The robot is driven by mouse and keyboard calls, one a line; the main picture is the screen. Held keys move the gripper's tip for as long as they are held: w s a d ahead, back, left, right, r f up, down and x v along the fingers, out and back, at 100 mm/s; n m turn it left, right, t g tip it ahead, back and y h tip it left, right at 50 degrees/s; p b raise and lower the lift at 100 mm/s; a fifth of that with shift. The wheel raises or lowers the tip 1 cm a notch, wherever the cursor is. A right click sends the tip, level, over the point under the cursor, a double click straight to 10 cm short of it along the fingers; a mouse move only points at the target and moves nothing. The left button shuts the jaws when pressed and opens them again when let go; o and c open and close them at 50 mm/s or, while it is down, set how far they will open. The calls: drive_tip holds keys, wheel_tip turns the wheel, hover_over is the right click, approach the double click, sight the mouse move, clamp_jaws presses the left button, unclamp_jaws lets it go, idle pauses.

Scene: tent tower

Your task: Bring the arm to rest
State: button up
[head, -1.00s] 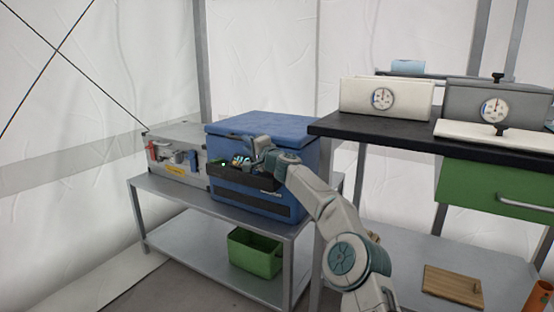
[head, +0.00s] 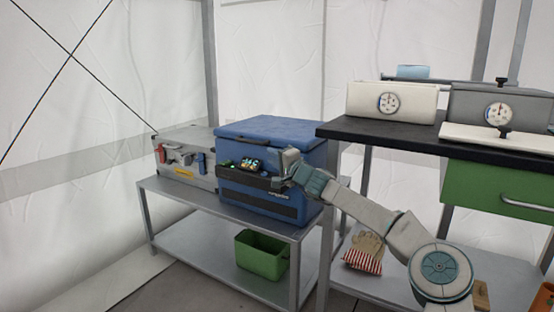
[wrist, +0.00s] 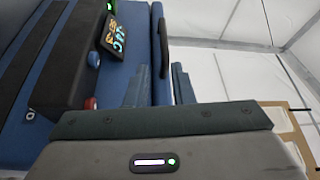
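My arm (head: 400,232) reaches from the lower right toward the blue cooler (head: 268,200). My gripper (head: 283,168) is in front of the cooler's right front, beside the lit display panel (head: 252,165); its fingertips are hard to make out there. In the wrist view, the two fingers (wrist: 160,86) stand apart with a gap between them. The cooler's blue lid edge (wrist: 159,30) shows through that gap, and I see nothing held. The display (wrist: 114,38) and a red knob (wrist: 90,103) lie to the left of the fingers. I cannot tell whether the gripper touches the cooler.
A metal case (head: 186,152) stands left of the cooler on a grey shelf unit (head: 152,190). A green bin (head: 262,254) is below. A black-topped bench (head: 360,130) with gauge boxes (head: 390,103) is at right. A glove (head: 370,246) and striped bag (head: 362,262) lie beneath.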

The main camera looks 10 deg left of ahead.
drive_tip(key=s+a+r+n+g+p, duration=0.4)
drive_tip(key=s+a+r+n+p, duration=0.3)
drive_tip(key=s, duration=0.3)
drive_tip(key=s+d+r+n+g+h+p, duration=0.1)
drive_tip(key=s+n+g+h+p, duration=0.1)
drive_tip(key=s+p, duration=0.3)
drive_tip(key=s+d+r+n+g+h+p, duration=0.1)
drive_tip(key=s+d+r+p, duration=0.1)
drive_tip(key=s+p, duration=0.3)
drive_tip(key=s+d+r+m+h+p, duration=0.1)
drive_tip(key=s+d+r+h+p, duration=0.3)
drive_tip(key=s+d+p, duration=0.4)
drive_tip(key=s+d+r+m+g+h+p, duration=0.1)
drive_tip(key=s+d+r+h+p, duration=0.2)
drive_tip(key=s+d+p, duration=0.6)
drive_tip(key=s+d+r+m+g+h+p, duration=0.1)
drive_tip(key=s+d+r+h+p, duration=0.3)
drive_tip(key=s+d, duration=1)
drive_tip(key=d+r+m+p, duration=0.1)
drive_tip(key=d+r+p, duration=0.2)
drive_tip(key=d, duration=0.6)
drive_tip(key=shift+r+h+p, duration=0.3)
drive_tip(key=shift+r+p, duration=0.05)
drive_tip(key=shift+p, duration=0.4)
